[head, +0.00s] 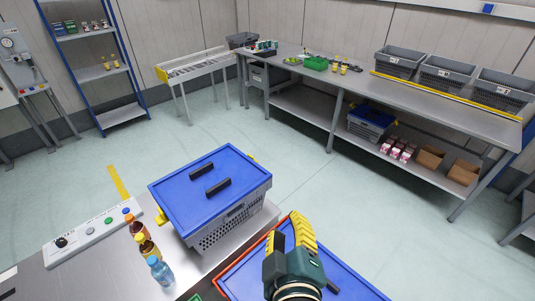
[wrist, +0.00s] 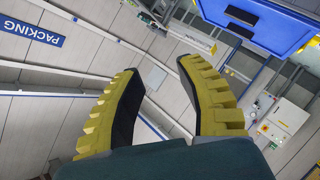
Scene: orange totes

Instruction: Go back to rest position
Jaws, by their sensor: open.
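My gripper (head: 290,237) is at the lower middle of the head view, above an orange tote (head: 228,277) with a blue lid or surface inside its rim. In the wrist view my gripper (wrist: 157,95) has its two yellow-backed fingers spread apart with nothing between them. The fingers point up and away from the table, towards the walls of the room. A grey crate with a blue lid (head: 180,198) and two black handles stands to the left of my gripper. It also shows in part at the top right of the wrist view, its blue surface (wrist: 262,22) apart from the fingers.
Several bottles, one of them blue (head: 160,271), stand left of the crate beside a button panel (head: 92,235). A long workbench (head: 345,78) with grey bins (head: 398,63) runs along the back wall. A blue shelf rack (head: 125,113) stands at the left. The floor between is clear.

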